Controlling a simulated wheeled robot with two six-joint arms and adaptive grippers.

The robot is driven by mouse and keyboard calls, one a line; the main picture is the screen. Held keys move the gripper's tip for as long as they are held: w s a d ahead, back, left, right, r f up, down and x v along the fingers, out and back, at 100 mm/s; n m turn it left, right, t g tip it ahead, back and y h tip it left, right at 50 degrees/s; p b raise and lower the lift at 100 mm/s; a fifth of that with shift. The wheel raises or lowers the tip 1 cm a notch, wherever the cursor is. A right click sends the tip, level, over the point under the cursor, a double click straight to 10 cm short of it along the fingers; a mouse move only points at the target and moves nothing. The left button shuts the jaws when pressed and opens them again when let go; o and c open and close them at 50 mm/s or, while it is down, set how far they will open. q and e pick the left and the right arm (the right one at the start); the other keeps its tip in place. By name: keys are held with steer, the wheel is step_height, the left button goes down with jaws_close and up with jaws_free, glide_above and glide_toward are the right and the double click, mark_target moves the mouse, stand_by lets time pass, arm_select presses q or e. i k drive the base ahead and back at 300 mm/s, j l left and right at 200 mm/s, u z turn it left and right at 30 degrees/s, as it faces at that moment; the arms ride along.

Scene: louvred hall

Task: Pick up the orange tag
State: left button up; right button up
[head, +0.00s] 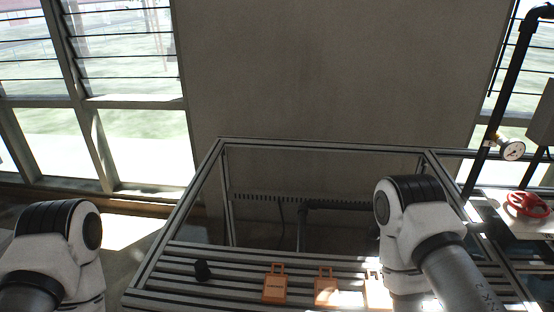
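Three orange tags lie in a row on the slatted bench (170,283) near the bottom of the head view. The left orange tag (275,288) shows whole, with a loop handle at its top. The middle orange tag (326,287) has a bright patch of sunlight on its lower part. The right orange tag (376,293) is partly hidden behind my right arm and is washed out by sunlight. Only upper links of my two arms show, at the lower left and lower right. Neither gripper is in view.
A metal frame (300,146) rises around the bench. A red valve wheel (526,205) and a pressure gauge (513,151) on dark piping are at the right. A plain wall stands behind.

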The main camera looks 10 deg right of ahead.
mark_target(379, 299)
steer(key=z, duration=1.05)
